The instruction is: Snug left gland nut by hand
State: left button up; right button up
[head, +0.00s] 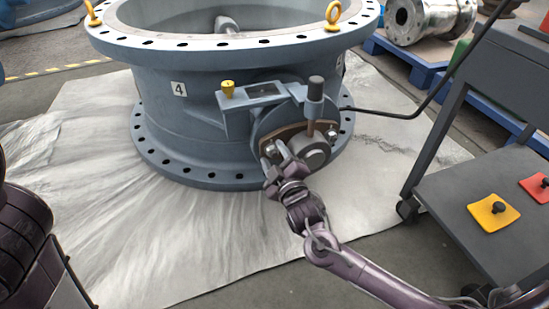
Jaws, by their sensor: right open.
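A large blue-grey butterfly valve body (205,130) marked 4 stands on its lower flange. On its front right side is a round shaft boss (311,150) with a brownish gland plate (275,137) behind it. The left gland nut (269,150) is a small metal piece at the left of the boss, partly hidden by my gripper. Another nut (332,134) sits at its right. My right gripper (279,167) is open, with its fingers close to the left nut. I cannot tell whether they touch it. My left gripper is out of view; only arm links show at the left edge.
A pale sheet (90,190) covers the floor under the valve. A grey cart (440,200) with yellow (481,217) and red (531,189) pads stands at the right. Blue pallets (425,73) are behind.

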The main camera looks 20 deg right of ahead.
jog(key=c, duration=0.9)
jog(key=shift+r+m+p, duration=0.25)
jog(key=shift+m+p, duration=0.25)
jog(key=shift+p, duration=0.5)
jog(key=shift+c, duration=0.5)
jog(key=shift+o, duration=0.2)
jog(key=shift+f+m, duration=0.2)
jog(key=shift+m, duration=0.1)
jog(key=shift+c, duration=0.2)
jog(key=o, duration=1)
